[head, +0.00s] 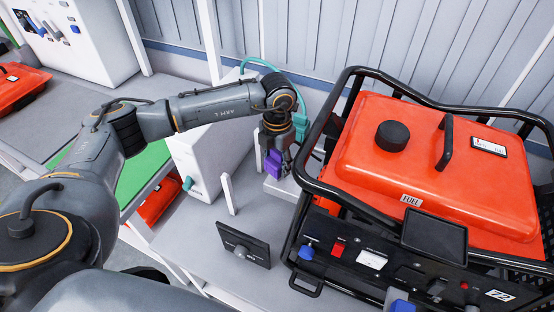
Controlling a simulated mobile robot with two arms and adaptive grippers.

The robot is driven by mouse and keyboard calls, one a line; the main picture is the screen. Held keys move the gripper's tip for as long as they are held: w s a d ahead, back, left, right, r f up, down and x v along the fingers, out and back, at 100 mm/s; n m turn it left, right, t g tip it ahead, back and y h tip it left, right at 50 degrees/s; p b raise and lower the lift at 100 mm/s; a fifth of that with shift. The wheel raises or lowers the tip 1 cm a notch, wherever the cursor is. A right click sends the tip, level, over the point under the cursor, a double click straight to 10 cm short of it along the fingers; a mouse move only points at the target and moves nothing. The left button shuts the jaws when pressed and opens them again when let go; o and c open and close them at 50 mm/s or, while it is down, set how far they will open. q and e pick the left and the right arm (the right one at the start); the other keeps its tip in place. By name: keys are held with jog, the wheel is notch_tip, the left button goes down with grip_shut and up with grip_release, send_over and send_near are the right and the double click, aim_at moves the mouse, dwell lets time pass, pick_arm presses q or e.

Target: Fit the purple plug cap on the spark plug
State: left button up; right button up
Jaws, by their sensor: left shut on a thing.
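My left gripper (276,152) reaches in from the left and is shut on the purple plug cap (273,165). It holds the cap beside the left side of the orange generator (440,150), above a light grey block. The fingers partly hide the cap. I cannot make out the spark plug, and I cannot tell whether the cap touches anything. My right gripper is not in view.
The generator's black tube frame (334,110) stands close to the right of the gripper. A white box (197,160) with a teal connector and a green hose is behind my arm. A small dark panel (243,246) stands on the grey table.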

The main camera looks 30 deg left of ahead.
pick_arm(q)
jog(key=shift+f, duration=0.55)
jog(key=shift+f+b, duration=0.85)
jog(key=shift+b, duration=0.15)
jog(key=o, duration=1.2)
jog(key=o, duration=0.6)
jog(key=shift+r, duration=0.15)
jog(key=shift+r+p, duration=2.35)
jog(key=shift+r, duration=1.55)
